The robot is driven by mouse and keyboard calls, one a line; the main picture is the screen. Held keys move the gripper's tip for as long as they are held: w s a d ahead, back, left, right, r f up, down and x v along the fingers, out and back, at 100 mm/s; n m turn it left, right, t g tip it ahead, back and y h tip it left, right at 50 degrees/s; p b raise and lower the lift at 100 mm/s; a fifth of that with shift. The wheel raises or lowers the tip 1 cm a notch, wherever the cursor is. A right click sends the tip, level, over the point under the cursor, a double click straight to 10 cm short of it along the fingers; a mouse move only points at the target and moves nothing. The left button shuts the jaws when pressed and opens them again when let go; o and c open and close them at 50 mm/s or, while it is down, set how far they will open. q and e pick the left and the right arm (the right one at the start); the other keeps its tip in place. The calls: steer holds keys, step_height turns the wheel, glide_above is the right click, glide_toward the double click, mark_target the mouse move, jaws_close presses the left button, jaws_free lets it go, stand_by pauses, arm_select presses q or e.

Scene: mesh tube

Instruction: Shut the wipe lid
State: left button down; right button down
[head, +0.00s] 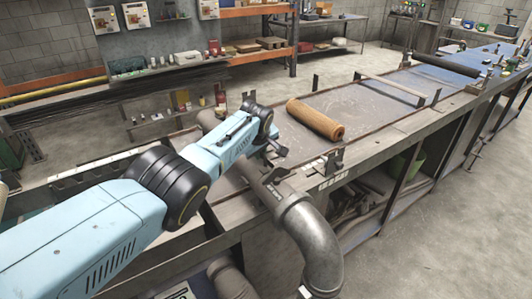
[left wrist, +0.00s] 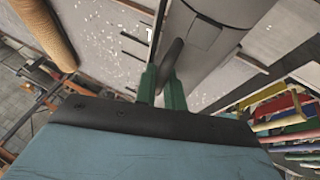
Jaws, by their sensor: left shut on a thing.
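My left gripper (head: 277,150) reaches over the near end of the workbench, beside a large grey pipe (head: 318,240). In the left wrist view its two green fingers (left wrist: 162,90) are shut on a thin dark rounded part (left wrist: 173,54). This part stands out in front of a grey cylindrical surface (left wrist: 205,25); I cannot tell whether it is joined to it. I cannot make out a wipe lid for certain in either view. My right gripper is not in view.
A tan mesh tube (head: 316,120) lies on the workbench (head: 365,105) right of my gripper. A small metal bracket (head: 334,160) stands near the bench's front edge. Shelving with boxes (head: 260,43) is behind. The floor at right (head: 475,190) is clear.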

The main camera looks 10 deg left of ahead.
arm_select(q)
steer(key=shift+f, duration=0.15)
steer(key=c, duration=1.5)
jaws_free()
steer(key=shift+f, duration=0.35)
steer(key=shift+s+r+p, duration=0.15)
steer(key=shift+r+p, duration=0.2)
steer(key=shift+p, duration=0.25)
steer(key=p+v, duration=0.3)
steer(key=shift+a+r, duration=0.1)
steer(key=v, duration=1)
steer(key=shift+w+d+r+p, duration=0.25)
steer(key=shift+w+r+p, duration=0.05)
steer(key=shift+p, duration=0.1)
